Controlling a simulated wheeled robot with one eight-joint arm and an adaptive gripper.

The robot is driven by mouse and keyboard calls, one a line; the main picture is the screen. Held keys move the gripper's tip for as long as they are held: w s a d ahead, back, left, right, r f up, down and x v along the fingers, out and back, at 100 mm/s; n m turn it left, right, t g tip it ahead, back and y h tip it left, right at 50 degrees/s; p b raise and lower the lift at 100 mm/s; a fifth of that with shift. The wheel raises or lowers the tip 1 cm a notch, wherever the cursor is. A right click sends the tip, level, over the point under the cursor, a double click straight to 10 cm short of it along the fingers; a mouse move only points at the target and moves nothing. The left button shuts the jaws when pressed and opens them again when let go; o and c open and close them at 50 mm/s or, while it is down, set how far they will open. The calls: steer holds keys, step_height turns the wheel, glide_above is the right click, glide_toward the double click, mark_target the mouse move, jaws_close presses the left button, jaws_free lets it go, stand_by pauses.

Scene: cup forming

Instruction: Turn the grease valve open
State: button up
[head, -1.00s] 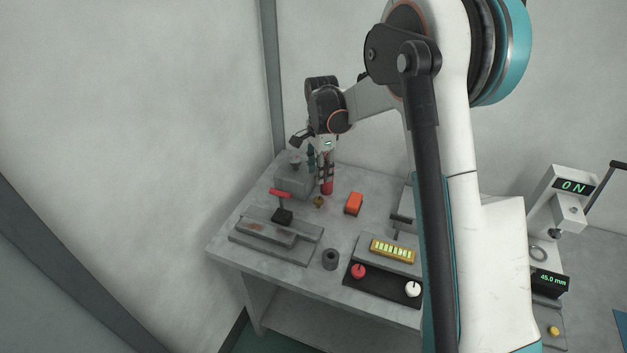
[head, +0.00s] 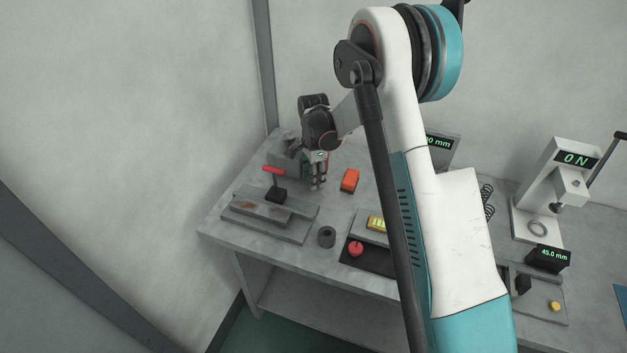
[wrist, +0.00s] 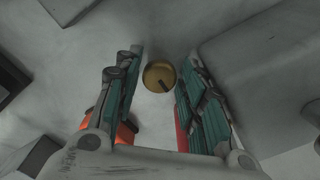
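A round brass knob (wrist: 158,76) with a dark mark on its face, which looks like the grease valve, shows in the wrist view. It lies between and a little beyond my two fingers, with clear gaps on both sides. My gripper (head: 318,186) is open and points down at the bench top; its fingers also show in the wrist view (wrist: 160,85). In the head view the knob is hidden behind my gripper. I cannot tell how far the knob is turned.
A red object (wrist: 182,130) is partly hidden by the right finger in the wrist view. A grey box (head: 287,162) stands left of my gripper. A red-handled lever (head: 275,176) is in front of it. An orange block (head: 349,180) lies to the right, a dark ring (head: 326,237) nearer the front.

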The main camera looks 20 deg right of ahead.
steer(key=shift+f, duration=0.45)
steer(key=c, duration=0.8)
steer(key=shift+o, duration=0.2)
